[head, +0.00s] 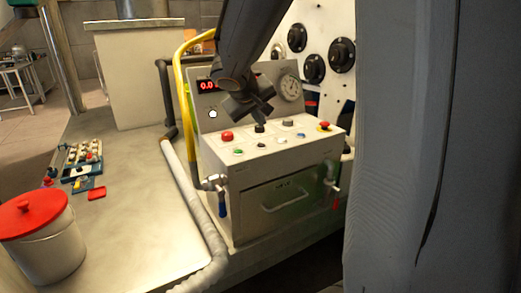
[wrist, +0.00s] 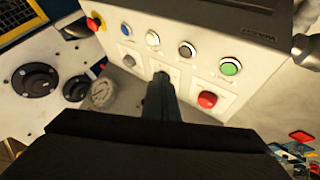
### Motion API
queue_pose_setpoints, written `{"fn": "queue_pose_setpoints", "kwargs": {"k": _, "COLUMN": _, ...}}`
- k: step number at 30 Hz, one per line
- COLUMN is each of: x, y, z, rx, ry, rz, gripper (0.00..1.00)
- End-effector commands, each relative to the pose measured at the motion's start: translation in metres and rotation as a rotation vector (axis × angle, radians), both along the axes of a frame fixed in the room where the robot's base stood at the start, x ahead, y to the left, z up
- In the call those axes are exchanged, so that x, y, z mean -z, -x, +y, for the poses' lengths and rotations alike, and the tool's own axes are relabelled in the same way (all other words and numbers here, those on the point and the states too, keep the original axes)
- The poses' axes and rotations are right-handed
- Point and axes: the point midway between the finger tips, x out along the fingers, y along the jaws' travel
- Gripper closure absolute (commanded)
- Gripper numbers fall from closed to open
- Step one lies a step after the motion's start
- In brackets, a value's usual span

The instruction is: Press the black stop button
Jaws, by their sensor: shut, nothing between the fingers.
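The control box (head: 240,165) has a sloped white top with two rows of buttons. The dark button also shows in the wrist view (wrist: 187,49). My gripper (head: 262,120) is shut and empty, pointing down over the back row, close to a small black control (head: 259,128) there. Its fingers (wrist: 160,88) partly hide that control in the wrist view. I cannot tell whether they touch it.
A red button (head: 227,136) is left of my gripper; a red-and-yellow emergency knob (head: 324,126) is at the right. Behind stand a display (head: 208,86) and a gauge (head: 291,88). A yellow pipe (head: 181,75) rises at the left. A red-lidded pot (head: 40,235) stands front left.

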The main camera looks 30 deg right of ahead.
Motion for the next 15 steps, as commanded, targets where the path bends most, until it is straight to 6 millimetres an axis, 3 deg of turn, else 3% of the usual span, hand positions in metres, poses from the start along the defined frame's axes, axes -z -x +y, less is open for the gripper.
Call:
{"fn": "queue_pose_setpoints", "kwargs": {"k": 4, "x": 0.024, "y": 0.000, "z": 0.000, "rx": 0.000, "ry": 0.001, "rz": 0.003, "gripper": 1.00}}
{"fn": "queue_pose_setpoints", "kwargs": {"k": 15, "x": 0.045, "y": 0.000, "z": 0.000, "rx": 0.001, "ry": 0.000, "rz": -0.001, "gripper": 1.00}}
